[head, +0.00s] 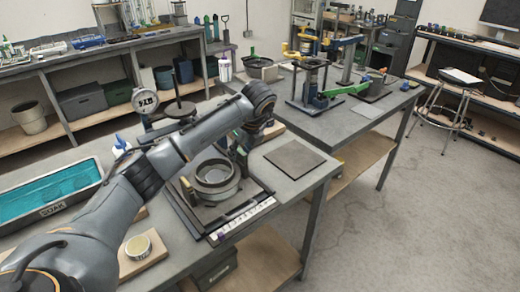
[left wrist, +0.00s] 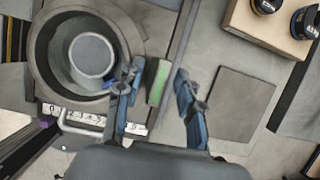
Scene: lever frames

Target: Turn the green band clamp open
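The green band clamp shows in the left wrist view as a dark grey handle with a green band (left wrist: 162,82), beside a round dark pot (left wrist: 40,62). In the head view the arm and gripper hide the clamp. My left gripper (head: 239,150) is over the right side of the pot fixture (head: 214,193). In the left wrist view its blue fingers are open, one on each side of the handle. The left finger is nearer to it; I cannot tell whether it touches. My right gripper is not in view.
A flat grey plate (head: 294,158) lies right of the fixture. A numbered strip (head: 241,219) runs along its front edge. A gauge (head: 145,100) stands behind, and a teal-filled tray (head: 101,172) is at left. Another bench with a green lever (head: 345,88) stands further back.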

